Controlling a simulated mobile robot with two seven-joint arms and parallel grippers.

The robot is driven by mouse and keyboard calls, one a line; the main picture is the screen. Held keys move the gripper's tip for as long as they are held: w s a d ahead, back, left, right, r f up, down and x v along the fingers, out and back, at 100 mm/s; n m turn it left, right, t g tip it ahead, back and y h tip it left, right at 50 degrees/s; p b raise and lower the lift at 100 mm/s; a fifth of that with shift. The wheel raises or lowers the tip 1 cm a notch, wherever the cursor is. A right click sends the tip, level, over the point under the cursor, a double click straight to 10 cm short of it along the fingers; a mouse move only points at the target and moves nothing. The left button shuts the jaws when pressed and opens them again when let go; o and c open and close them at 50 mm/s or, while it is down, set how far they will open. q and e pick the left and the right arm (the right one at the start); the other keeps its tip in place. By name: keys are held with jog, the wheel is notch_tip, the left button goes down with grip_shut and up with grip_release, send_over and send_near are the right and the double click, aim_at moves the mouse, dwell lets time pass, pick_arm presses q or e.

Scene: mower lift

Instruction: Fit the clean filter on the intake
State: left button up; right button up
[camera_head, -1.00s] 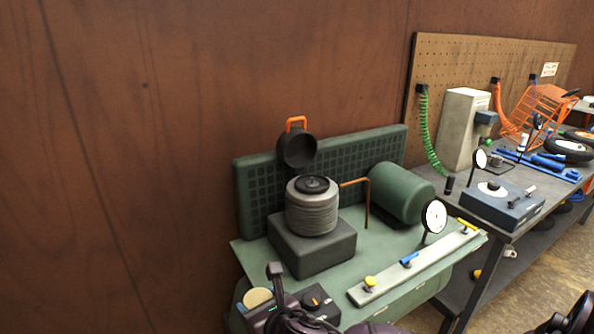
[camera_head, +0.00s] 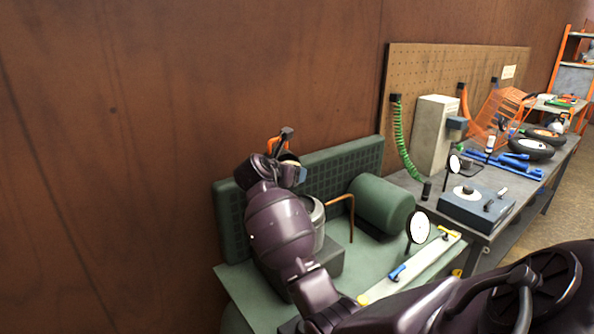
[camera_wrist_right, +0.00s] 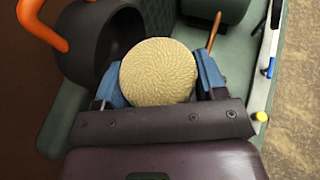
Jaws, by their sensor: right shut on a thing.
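My right gripper (camera_head: 294,168) is shut on the clean filter (camera_wrist_right: 158,70), a round cream disc with a woven-looking face. In the right wrist view the disc sits between the two blue fingers. A black round cup (camera_wrist_right: 100,48) with an orange handle (camera_wrist_right: 42,24) is just left of the filter there; I take it to be the intake cover. In the head view the orange handle (camera_head: 273,145) shows behind my wrist, and the cup is mostly hidden. The grey finned cylinder (camera_head: 318,222) is largely covered by my right forearm. The intake opening cannot be made out. My left gripper is not in view.
A green tank (camera_head: 382,207) and a thin copper pipe (camera_head: 340,198) stand right of the cylinder. A green grid panel (camera_head: 355,160) and brown wall close off the back.

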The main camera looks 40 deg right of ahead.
jog(key=shift+s+d+f+m+g+h, duration=0.1)
jog(key=shift+d+m+g+h, duration=0.05)
jog(key=shift+d+m+g, duration=0.35)
jog(key=shift+s+d+f+m+g+h, duration=0.1)
jog(key=shift+d+m+g+h, duration=0.05)
jog(key=shift+d+m+g, duration=0.3)
jog(key=shift+d+f+m+g+p, duration=0.3)
jog(key=shift+f+m+g+p, duration=0.2)
jog(key=shift+g, duration=0.25)
jog(key=shift+f, duration=1.5)
jog(key=f+b, duration=0.1)
jog(key=b, duration=0.2)
jog(key=f+b, duration=0.1)
jog(key=b, duration=0.1)
jog(key=shift+f+b, duration=0.35)
jog(key=shift+f, duration=0.05)
pick_arm(q)
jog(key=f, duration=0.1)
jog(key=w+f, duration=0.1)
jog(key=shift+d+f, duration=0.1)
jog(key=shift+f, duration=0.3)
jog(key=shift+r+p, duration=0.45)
jog(key=shift+p, duration=0.1)
pick_arm(e)
jog(key=shift+r, duration=0.25)
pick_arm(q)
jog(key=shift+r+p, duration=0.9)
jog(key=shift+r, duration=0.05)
